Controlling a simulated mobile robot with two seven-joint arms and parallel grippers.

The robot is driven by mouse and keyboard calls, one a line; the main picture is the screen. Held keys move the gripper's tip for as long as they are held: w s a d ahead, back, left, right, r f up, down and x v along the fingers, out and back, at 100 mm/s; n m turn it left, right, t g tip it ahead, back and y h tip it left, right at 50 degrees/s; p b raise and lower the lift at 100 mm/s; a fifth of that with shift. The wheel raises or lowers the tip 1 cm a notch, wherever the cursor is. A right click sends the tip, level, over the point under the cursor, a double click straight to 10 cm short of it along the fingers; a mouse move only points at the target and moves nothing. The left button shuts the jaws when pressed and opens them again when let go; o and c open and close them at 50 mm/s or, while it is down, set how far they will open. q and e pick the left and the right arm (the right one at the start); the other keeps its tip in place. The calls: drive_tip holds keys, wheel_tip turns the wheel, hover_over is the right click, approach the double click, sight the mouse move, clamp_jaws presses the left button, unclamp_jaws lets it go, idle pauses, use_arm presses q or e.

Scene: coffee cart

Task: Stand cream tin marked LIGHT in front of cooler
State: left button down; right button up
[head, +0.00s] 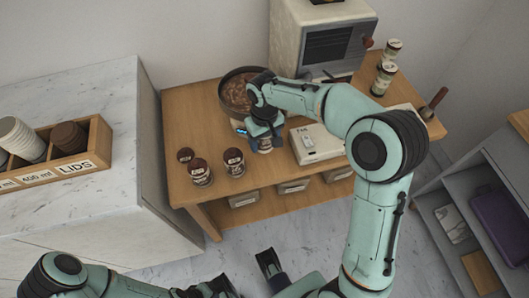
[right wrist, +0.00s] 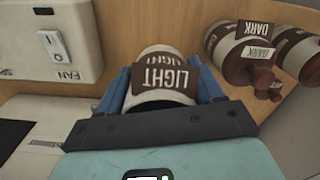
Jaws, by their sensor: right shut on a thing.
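The cream tin marked LIGHT (right wrist: 168,78) is between the blue fingers of my right gripper (right wrist: 165,90), its brown label facing the camera. In the head view my right gripper (head: 265,137) is shut on this tin (head: 265,147), which is mostly hidden, above or on the wooden table left of the white FAN box. I cannot tell whether it touches the table. No thing is clearly labelled cooler; a white box with a FAN switch (head: 318,147) stands beside the tin, and a round pan of brown beans (head: 232,95) lies behind. My left gripper (head: 245,276) is open and empty at the bottom edge.
Brown-lidded tins (head: 201,173) stand at the table's left; DARK labels show on tins in the right wrist view (right wrist: 235,45). A cream machine (head: 322,35) stands behind, with more tins (head: 384,78) at right. A marble counter (head: 80,100) with a LIDS tray (head: 95,158) is left.

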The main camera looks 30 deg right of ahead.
sight(265, 158)
drive_tip(key=shift+f+b, duration=0.5)
drive_tip(key=shift+f, duration=3.05)
drive_tip(key=shift+f, duration=0.1)
drive_tip(key=o, duration=1.3)
wheel_tip(265, 158, up, 12)
drive_tip(key=shift+r+p, duration=0.15)
drive_tip(key=shift+p, duration=0.9)
